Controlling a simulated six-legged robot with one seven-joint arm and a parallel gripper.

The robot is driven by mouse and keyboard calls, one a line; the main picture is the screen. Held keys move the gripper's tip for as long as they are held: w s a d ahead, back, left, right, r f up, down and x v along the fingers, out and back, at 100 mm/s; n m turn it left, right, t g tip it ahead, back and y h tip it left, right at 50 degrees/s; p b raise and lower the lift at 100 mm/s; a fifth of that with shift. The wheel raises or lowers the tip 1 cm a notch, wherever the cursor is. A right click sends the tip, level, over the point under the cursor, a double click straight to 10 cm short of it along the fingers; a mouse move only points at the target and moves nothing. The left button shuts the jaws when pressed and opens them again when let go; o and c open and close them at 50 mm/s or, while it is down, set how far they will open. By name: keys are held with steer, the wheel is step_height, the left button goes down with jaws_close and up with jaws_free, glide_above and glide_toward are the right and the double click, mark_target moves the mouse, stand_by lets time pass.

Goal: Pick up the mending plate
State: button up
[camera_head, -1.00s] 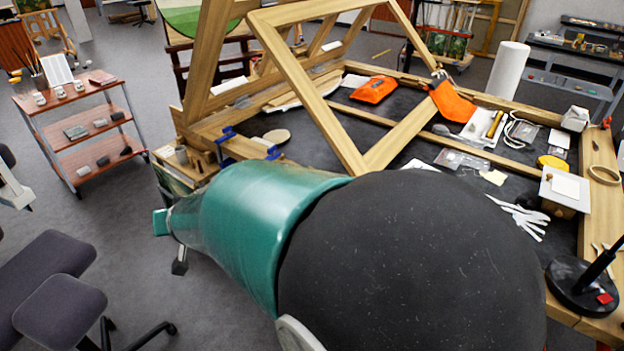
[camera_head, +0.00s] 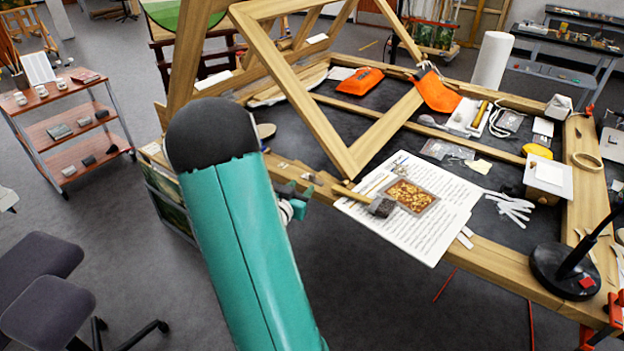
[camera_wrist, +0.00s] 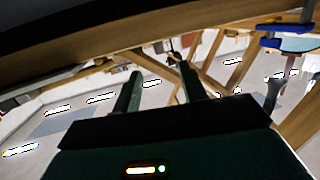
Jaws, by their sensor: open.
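I cannot make out a mending plate for certain in either view. My gripper (camera_wrist: 158,68) shows in the wrist view with two dark fingers apart and nothing seen between them. Wooden beams (camera_wrist: 125,45) cross above and beyond the fingers. In the head view, my gripper (camera_head: 297,196) is small and partly hidden behind my teal arm, near the left front edge of the wooden-framed worktable (camera_head: 500,262).
A slanted wooden frame (camera_head: 300,90) rises over the table. A shelf cart (camera_head: 72,130) and dark stools (camera_head: 45,280) stand left, with open floor between.

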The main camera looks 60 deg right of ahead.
mark_target(311, 176)
steer(key=d, duration=0.3)
steer(key=d+f, duration=0.1)
steer(key=d, duration=0.5)
steer(key=shift+w+f, duration=0.15)
steer(key=shift+f, duration=0.1)
jaws_close()
